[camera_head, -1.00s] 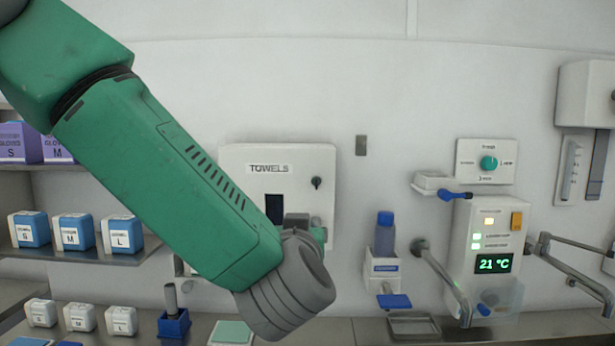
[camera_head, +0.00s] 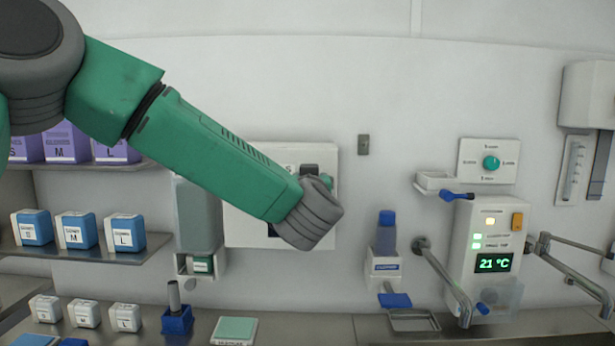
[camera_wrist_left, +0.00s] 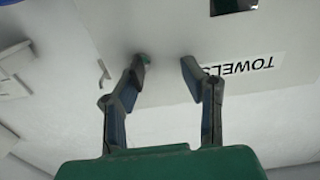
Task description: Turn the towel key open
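The white towel dispenser (camera_head: 242,232) is on the back wall, largely covered by my left arm in the head view. Its TOWELS label also shows upside down in the wrist view (camera_wrist_left: 243,66). My right gripper is out of view.
A bottle dispenser (camera_head: 200,225) hangs just left of the towel panel. Shelves with glove boxes (camera_head: 75,230) are at the left. A blue-capped bottle (camera_head: 385,235) and a temperature unit (camera_head: 490,225) are to the right. The wall above the panel is clear.

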